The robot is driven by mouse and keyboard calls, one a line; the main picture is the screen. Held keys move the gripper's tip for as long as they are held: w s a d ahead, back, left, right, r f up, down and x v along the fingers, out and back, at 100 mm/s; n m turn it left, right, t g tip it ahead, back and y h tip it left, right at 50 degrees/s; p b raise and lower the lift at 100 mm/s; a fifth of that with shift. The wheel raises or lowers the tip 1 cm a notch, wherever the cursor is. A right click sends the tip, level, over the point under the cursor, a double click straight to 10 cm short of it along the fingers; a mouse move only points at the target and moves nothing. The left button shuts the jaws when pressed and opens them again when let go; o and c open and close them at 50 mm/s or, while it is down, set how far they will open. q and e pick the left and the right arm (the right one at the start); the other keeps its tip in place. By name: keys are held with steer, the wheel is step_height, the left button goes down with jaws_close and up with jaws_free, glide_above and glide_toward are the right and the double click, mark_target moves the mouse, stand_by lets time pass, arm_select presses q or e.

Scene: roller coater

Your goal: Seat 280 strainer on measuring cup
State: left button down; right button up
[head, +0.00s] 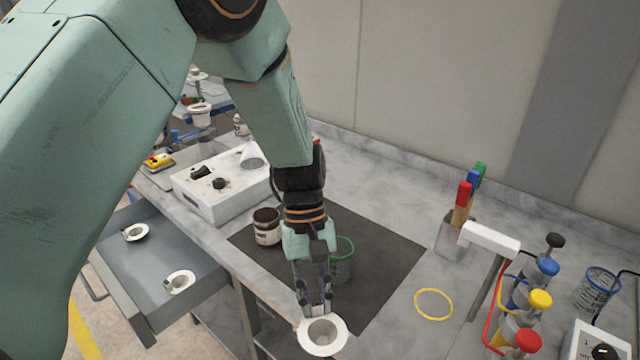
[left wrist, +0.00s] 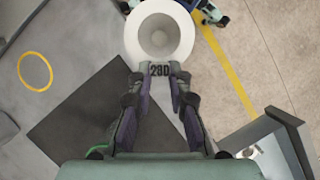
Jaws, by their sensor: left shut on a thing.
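The 280 strainer (head: 323,336) is a white, round, funnel-like cup with a broad rim. My left gripper (head: 318,306) is shut on its tab and holds it out past the front edge of the bench. The left wrist view shows the strainer (left wrist: 160,36) beyond the fingertips (left wrist: 158,75), with "280" on the tab between them. The green measuring cup (head: 343,262) stands on the dark mat, behind and right of my left gripper, partly hidden by it. The strainer is apart from the cup. My right gripper is not in view.
A dark mat (head: 385,250) lies on the grey bench. A brown-topped jar (head: 267,227) stands left of the cup. A yellow ring (head: 433,304) lies right. Two more strainers sit in the open drawer (head: 150,262). A white control box (head: 215,187) stands behind; colored-cap bottles (head: 540,300) stand right.

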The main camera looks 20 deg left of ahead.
arm_select(q)
steer(key=w+d+r+n+t+h+p, duration=0.25)
steer(key=w+r+n+p, duration=0.3)
steer(key=r+n, duration=0.35)
steer(key=shift+w+a+n+t+y+p, duration=1.55)
steer(key=shift+w+a+n+t, duration=1)
steer(key=shift+n, duration=5.15)
steer(key=shift+s+d+f+b, duration=0.1)
steer(key=shift+s+f+b, duration=0.1)
steer(key=shift+f+b, duration=0.95)
steer(key=shift+s+d+f+b, duration=0.15)
steer(key=shift+f+b, duration=0.6)
steer(key=shift+b, duration=0.8)
